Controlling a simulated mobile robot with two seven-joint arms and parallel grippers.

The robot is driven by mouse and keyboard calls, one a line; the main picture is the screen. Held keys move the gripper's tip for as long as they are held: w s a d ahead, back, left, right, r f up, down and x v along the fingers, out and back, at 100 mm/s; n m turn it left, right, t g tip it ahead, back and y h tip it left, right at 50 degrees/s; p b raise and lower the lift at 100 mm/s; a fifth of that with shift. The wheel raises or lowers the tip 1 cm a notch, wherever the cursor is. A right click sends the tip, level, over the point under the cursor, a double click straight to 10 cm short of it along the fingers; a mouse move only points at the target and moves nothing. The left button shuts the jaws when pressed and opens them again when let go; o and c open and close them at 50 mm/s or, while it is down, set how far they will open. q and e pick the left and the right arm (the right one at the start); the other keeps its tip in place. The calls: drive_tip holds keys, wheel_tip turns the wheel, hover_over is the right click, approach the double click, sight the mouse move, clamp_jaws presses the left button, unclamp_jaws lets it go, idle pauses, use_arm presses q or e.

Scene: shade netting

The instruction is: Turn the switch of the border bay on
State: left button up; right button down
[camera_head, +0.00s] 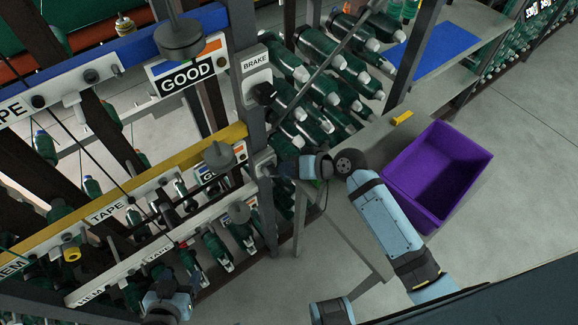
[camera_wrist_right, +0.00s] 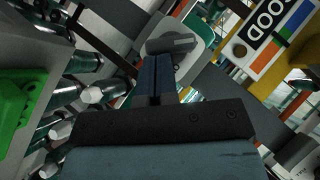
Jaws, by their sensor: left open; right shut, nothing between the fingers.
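A dark switch knob (camera_wrist_right: 172,43) on a pale plate is just beyond the fingertips of my right gripper (camera_wrist_right: 157,68) in the right wrist view. The fingers are shut and empty; I cannot tell whether they touch the knob. In the head view my right gripper (camera_head: 277,169) is at the post at the end of the yellow rail and hides most of that switch. Another switch, a black knob (camera_head: 263,92) on a plate marked BRAKE (camera_head: 255,63), sits higher on the post. No label reading border is legible. My left gripper (camera_head: 166,299) is low at the left, open, its fingers hard to see.
The machine frame has a blue rail (camera_head: 135,50) and a yellow rail (camera_head: 140,192), with GOOD (camera_head: 187,77) and TAPE (camera_head: 107,212) signs. Green bobbins (camera_head: 330,85) crowd behind the post. A purple crate (camera_head: 436,178) stands right of my right arm. Open floor is at far right.

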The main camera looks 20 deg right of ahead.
use_arm(q)
drive_tip(key=shift+f+b, duration=0.7)
use_arm(e)
drive_tip(key=shift+w+d+f+m+y, duration=0.1)
drive_tip(key=shift+f+m+y, duration=0.25)
drive_tip(key=shift+m+y, duration=0.25)
